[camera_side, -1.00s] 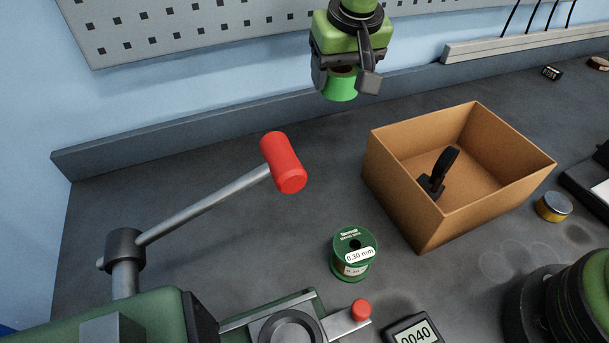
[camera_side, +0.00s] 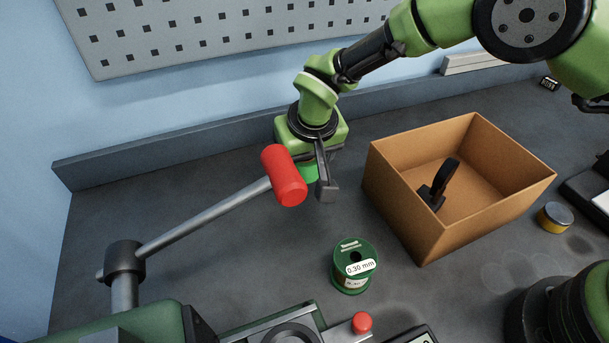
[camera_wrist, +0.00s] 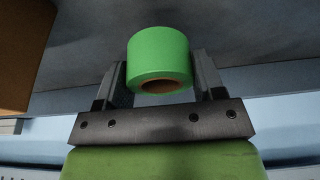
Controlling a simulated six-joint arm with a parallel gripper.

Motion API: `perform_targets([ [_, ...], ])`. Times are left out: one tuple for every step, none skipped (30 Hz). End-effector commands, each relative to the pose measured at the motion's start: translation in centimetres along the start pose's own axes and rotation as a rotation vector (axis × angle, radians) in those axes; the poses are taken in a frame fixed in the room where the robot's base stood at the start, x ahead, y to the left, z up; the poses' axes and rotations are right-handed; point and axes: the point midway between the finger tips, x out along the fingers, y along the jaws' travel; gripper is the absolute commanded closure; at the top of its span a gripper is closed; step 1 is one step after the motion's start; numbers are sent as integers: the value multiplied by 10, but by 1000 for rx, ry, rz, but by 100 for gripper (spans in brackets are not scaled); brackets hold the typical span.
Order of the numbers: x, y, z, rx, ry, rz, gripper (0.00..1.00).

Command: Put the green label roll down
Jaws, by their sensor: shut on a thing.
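The green label roll (camera_wrist: 160,56) sits between the two fingers of my gripper (camera_wrist: 160,82) in the wrist view, which is shut on it. In the side view my gripper (camera_side: 314,182) is low over the bench, behind the red lever knob and left of the cardboard box. Only a sliver of the green roll (camera_side: 308,172) shows there, mostly hidden by the knob and a finger. I cannot tell whether the roll touches the bench.
The red lever knob (camera_side: 283,176) stands in front of my gripper in the side view. A cardboard box (camera_side: 400,205) holding a black clamp-like thing (camera_side: 440,183) is to the right. A dark green wire spool (camera_side: 353,268) stands nearer the camera. Bench between them is clear.

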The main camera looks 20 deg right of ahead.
Motion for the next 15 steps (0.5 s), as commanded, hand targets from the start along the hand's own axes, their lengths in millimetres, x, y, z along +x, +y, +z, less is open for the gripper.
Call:
perform_targets([
  [5,0,1,0,0,0,61],
  [8,0,2,-1,0,0,61],
  [13,0,4,-1,0,0,61],
  [18,0,6,-2,-1,1,61],
  [23,0,7,-2,-1,0,61],
  [29,0,9,-1,-1,1,61],
  [33,0,10,-1,-1,1,61],
  [37,0,11,-2,0,0,61],
  [40,0,12,-2,1,-1,61],
  [42,0,13,-2,1,-1,61],
  [43,0,13,-1,1,-1,61],
  [44,0,13,-1,1,-1,61],
  [44,0,13,-1,2,-1,61],
  [43,0,13,-1,2,-2,61],
  [43,0,13,-1,2,-2,61],
])
